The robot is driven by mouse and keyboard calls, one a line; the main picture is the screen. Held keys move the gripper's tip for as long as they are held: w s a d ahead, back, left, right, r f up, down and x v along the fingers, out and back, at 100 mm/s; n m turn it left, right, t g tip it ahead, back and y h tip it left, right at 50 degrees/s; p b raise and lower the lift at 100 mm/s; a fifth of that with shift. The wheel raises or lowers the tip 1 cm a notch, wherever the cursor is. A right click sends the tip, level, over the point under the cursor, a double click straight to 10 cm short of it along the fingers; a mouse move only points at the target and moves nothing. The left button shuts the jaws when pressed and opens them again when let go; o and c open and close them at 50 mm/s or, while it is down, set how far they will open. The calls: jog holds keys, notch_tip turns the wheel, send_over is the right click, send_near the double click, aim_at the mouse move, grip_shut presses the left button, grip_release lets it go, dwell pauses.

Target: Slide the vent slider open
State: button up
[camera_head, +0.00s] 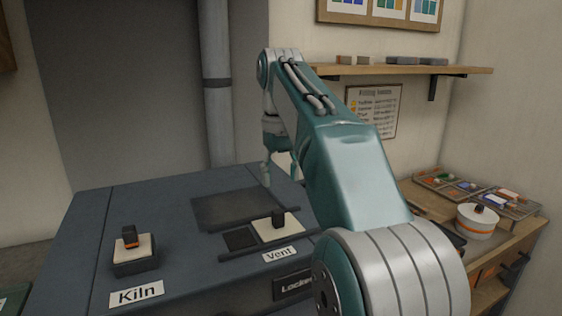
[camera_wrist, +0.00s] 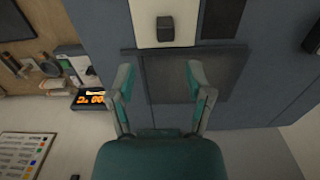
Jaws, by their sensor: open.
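The vent slider is a cream plate (camera_head: 268,232) with a dark upright knob (camera_head: 279,216), set between two dark rails on the blue-grey kiln top. The plate sits toward the right of its track, and a dark grated patch (camera_head: 240,239) shows to its left. In the wrist view the knob (camera_wrist: 165,28) and cream plate (camera_wrist: 148,12) are at the top, beyond the fingertips. My gripper (camera_wrist: 160,75) is open and empty, above a dark flat panel (camera_wrist: 185,78). In the head view my gripper (camera_head: 280,170) is behind the slider, touching nothing visible; my arm partly hides it.
A Kiln switch (camera_head: 134,256) stands at the left front, with a Kiln label (camera_head: 137,293). A Vent label (camera_head: 279,254) lies before the slider. A grey pipe (camera_head: 216,90) rises behind. A wooden bench (camera_head: 515,246) with trays and a white round pot (camera_head: 477,224) is at right.

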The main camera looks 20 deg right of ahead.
aim_at(280, 210)
jog(key=shift+r, duration=1.5)
jog(key=shift+s+a, duration=0.1)
jog(key=s+a+f+t, duration=0.2)
jog(key=s+a+f, duration=0.2)
jog(key=s+f, duration=0.6)
jog(key=s+a+f+t, duration=0.3)
jog(key=s+a+f, duration=0.1)
jog(key=s+f, duration=0.6)
notch_tip(280, 210, down, 2)
jog(key=shift+s+a+f+t, duration=0.25)
jog(key=shift+s+a+t, duration=0.05)
jog(key=shift+s, duration=0.1)
